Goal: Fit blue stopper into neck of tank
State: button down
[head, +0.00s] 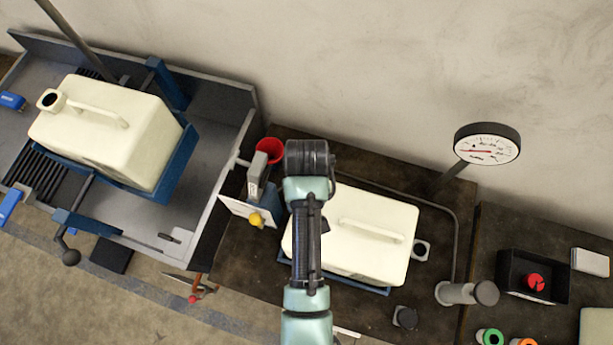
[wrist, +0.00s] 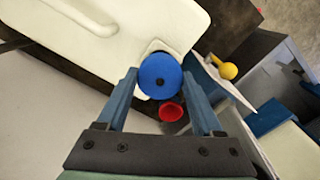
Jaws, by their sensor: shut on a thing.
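In the wrist view the stopper lies over the corner of a cream tank (wrist: 100,28). The tank's neck is hidden there, and I cannot tell whether the stopper touches it. In the head view this tank (head: 375,238) lies on the middle bench, partly behind my arm. My gripper and the stopper are hidden behind my arm in that view. A second cream tank (head: 125,135) with an open neck (head: 50,100) sits on the left in a blue cradle.
A yellow knob (head: 257,219) on a white plate is nearby. A gauge (head: 487,144) and black tray (head: 510,290) are right.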

jog(key=shift+f+b, duration=0.6)
jog(key=shift+f, duration=0.95)
grip_release()
jog(key=shift+r, duration=0.15)
notch_tip(320, 180, up, 11)
jog(key=shift+r+p, duration=0.2)
jog(key=shift+p, duration=0.3)
jog(key=shift+r+p, duration=0.7)
jog(key=shift+p, duration=0.05)
